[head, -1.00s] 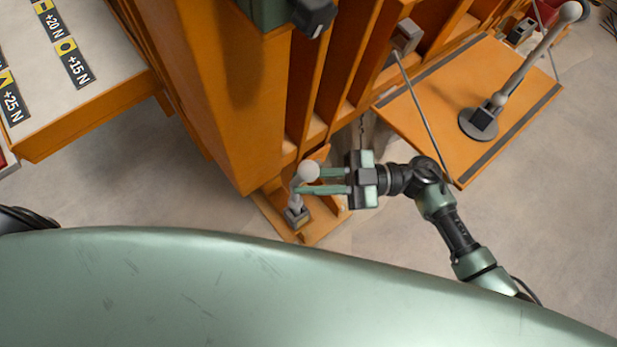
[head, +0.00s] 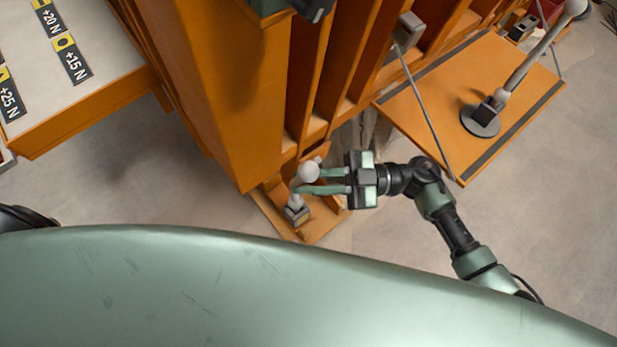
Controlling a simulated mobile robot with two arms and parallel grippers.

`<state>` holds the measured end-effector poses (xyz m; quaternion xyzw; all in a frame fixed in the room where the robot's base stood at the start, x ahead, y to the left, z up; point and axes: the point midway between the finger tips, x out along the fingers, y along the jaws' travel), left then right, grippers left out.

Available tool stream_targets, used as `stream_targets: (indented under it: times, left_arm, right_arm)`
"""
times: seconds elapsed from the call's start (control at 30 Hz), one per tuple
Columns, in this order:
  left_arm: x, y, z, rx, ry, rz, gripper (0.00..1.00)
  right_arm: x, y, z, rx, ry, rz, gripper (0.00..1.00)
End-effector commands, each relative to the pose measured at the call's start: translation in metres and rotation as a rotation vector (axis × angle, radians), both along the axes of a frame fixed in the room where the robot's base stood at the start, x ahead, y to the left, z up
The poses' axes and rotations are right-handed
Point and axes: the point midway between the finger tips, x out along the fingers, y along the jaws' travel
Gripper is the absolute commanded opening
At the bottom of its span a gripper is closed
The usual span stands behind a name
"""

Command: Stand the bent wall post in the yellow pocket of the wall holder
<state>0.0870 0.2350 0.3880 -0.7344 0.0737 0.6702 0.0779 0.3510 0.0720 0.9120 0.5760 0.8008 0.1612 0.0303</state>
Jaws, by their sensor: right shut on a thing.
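A pale grey bent post with a round ball on top (head: 309,172) is low at the foot of the tall orange frame, in the middle of the head view. My right gripper (head: 310,182) reaches in from the right, and its two green fingers are shut on this post just under the ball. The post's lower end meets a small grey block (head: 297,214) over an orange ledge (head: 322,226). Whether it is seated there, I cannot tell. No yellow pocket can be made out. My left gripper is not in view.
The tall orange frame (head: 225,95) with upright ribs stands just behind the held post. At the right, a tilted orange board (head: 470,95) carries another grey ball-ended post (head: 535,55) on a round foot. A labelled table (head: 95,40) is at the left. Open floor lies between.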

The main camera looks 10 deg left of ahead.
Motion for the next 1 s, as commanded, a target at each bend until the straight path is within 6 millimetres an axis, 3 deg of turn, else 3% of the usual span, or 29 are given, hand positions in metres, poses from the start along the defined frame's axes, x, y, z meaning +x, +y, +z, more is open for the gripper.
stream_targets:
  times: [0.93,0.97,1.0]
  left_arm:
    - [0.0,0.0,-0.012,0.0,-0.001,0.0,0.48]
    - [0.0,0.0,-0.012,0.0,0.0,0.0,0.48]
    - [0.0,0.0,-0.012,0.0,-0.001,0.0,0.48]
  right_arm:
    - [0.0,0.0,-0.017,-0.001,0.001,0.0,0.0]
    - [0.0,0.0,-0.017,-0.001,0.001,0.0,0.23]
    - [0.0,0.0,-0.018,-0.002,0.0,0.0,0.34]
